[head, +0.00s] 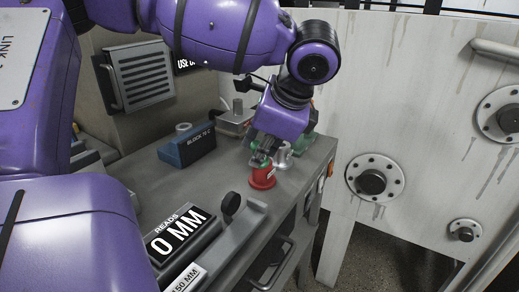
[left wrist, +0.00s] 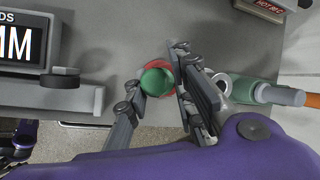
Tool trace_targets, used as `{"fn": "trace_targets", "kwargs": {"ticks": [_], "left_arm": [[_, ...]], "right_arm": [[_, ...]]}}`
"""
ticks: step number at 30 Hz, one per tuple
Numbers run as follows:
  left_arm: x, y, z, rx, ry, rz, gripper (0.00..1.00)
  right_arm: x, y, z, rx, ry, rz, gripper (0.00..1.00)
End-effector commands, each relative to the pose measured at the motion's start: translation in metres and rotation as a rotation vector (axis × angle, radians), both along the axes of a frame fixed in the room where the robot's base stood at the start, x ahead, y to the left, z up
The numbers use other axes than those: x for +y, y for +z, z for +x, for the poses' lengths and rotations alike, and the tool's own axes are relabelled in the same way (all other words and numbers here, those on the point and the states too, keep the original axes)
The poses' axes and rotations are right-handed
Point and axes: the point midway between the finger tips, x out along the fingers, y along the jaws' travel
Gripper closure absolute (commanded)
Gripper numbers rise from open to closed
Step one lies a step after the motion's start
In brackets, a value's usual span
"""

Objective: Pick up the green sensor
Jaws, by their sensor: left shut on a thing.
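The green sensor (left wrist: 157,79) shows in the left wrist view as a round green top between the two fingers. My left gripper (left wrist: 153,92) is shut on it from both sides. In the head view my left gripper (head: 262,153) points down at a red cylindrical holder (head: 263,178) on the bench, and only a little green shows at its fingers. The holder's red rim (left wrist: 171,66) shows around the sensor in the wrist view. I cannot tell whether the sensor is still seated in the holder or just above it.
A silver part (head: 284,157) stands close behind the red holder. A blue block marked BLOCK 72 C (head: 188,148) lies further back on the grey bench (head: 215,190). A gauge reading 0 MM (head: 178,234) is at the front. The bench's right edge is close.

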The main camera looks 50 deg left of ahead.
Motion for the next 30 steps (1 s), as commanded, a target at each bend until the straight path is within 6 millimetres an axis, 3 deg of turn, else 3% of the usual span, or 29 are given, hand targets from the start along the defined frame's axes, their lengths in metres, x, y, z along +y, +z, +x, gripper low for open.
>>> {"fn": "trace_targets", "kwargs": {"ticks": [8,20,30], "left_arm": [[-0.001,0.008,-0.004,0.016,0.001,-0.006,1.00],[-0.001,0.074,-0.002,0.006,0.001,-0.004,1.00],[-0.082,0.068,-0.002,0.012,-0.003,0.006,1.00]], "right_arm": [[-0.001,0.002,-0.007,0.012,-0.003,-0.002,0.60],[-0.001,0.018,-0.006,0.003,0.002,-0.005,0.60],[0.002,0.010,0.001,-0.006,0.004,0.001,0.60]]}}
